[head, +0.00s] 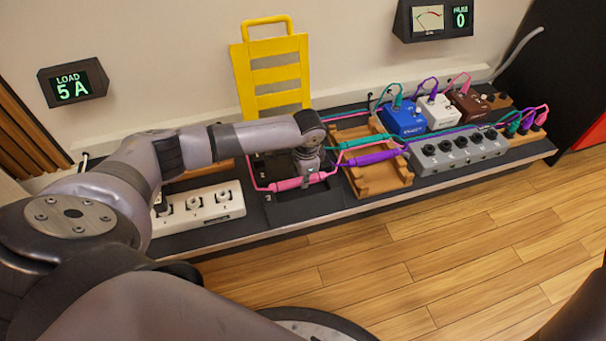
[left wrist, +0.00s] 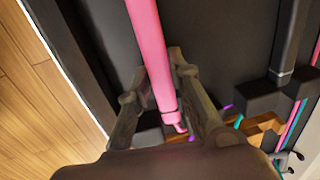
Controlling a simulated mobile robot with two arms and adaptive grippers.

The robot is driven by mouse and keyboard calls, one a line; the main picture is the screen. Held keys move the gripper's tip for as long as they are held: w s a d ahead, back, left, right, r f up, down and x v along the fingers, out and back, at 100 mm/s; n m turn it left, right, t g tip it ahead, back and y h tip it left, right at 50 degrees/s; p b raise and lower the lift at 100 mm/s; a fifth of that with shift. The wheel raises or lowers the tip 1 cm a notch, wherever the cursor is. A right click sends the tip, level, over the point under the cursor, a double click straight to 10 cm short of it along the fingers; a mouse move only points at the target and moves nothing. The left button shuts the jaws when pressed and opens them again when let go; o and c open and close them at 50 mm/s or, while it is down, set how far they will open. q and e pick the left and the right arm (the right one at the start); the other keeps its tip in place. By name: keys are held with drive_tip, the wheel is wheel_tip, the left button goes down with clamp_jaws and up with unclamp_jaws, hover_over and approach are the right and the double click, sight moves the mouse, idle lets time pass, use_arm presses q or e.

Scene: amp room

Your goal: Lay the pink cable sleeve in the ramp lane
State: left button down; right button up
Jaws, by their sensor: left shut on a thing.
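The pink cable sleeve (head: 286,185) is a short thick tube on a thin pink cable, lying roughly left to right. My left gripper (head: 308,176) reaches down from above and is shut on it. In the left wrist view the pink sleeve (left wrist: 152,55) runs between the fingers of my left gripper (left wrist: 160,70). The black ramp (head: 305,208) lies flat on the board below the sleeve; its lanes are partly hidden by my arm. I cannot tell whether the sleeve touches the ramp. My right gripper is out of view.
A wooden cradle (head: 382,189) right of the ramp bears a teal sleeve (head: 366,140) and a purple sleeve (head: 374,158). A grey power strip (head: 458,158) and pedals stand farther right. A white socket box (head: 200,207) is left. A yellow slatted panel (head: 275,75) leans on the wall.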

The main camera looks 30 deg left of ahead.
use_arm(q)
drive_tip(key=c, duration=1.4)
unclamp_jaws()
drive_tip(key=shift+r, duration=0.1)
wheel_tip(320, 180, up, 12)
drive_tip(key=s+d, duration=0.1)
drive_tip(key=shift+d, duration=0.2)
drive_tip(key=shift+f, duration=0.2)
